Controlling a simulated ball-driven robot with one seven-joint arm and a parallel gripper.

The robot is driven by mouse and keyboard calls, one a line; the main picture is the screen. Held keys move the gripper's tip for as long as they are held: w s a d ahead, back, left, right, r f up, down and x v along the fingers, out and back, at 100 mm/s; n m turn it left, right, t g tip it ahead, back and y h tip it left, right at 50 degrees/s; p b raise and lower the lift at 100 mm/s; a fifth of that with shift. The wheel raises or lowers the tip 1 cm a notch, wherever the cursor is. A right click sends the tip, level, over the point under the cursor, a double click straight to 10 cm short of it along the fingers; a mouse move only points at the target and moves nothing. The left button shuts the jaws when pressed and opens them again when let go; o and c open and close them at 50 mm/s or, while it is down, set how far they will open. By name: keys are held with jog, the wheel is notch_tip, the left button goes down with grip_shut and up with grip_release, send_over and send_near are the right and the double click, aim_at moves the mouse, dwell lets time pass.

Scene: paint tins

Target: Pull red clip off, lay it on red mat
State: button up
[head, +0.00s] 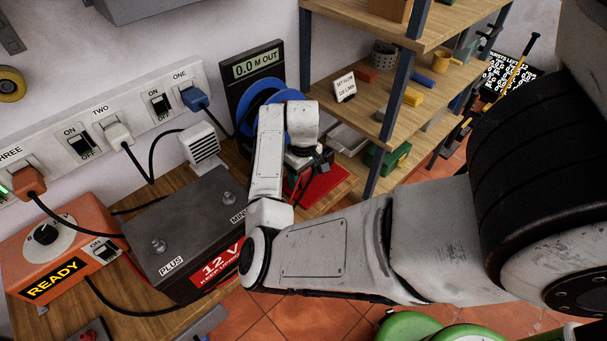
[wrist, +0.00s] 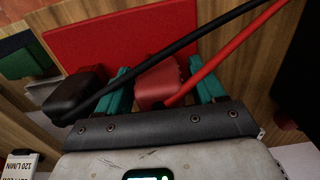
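The red clip (wrist: 160,82) sits between the two teal fingers of my gripper (wrist: 163,84) in the wrist view, and the fingers appear closed on its sides. A red cable (wrist: 235,50) runs from it to the upper right. The red mat (wrist: 120,35) lies beyond the clip; it also shows on the bench in the head view (head: 328,186), under my gripper (head: 306,168). I cannot tell whether the clip touches the mat. The battery (head: 185,225) stands left of my arm, with no clip visible on its PLUS post (head: 158,246).
A black clip (wrist: 75,97) with a black cable (wrist: 165,55) is left of my gripper, the cable crossing the red one's side. A green block (wrist: 22,55) lies farther left.

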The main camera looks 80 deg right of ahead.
jog(key=shift+o, duration=0.6)
notch_tip(320, 180, up, 11)
jog(key=shift+f+b, duration=0.1)
jog(key=shift+b, duration=0.4)
jog(key=shift+c, duration=0.3)
dwell(1.7)
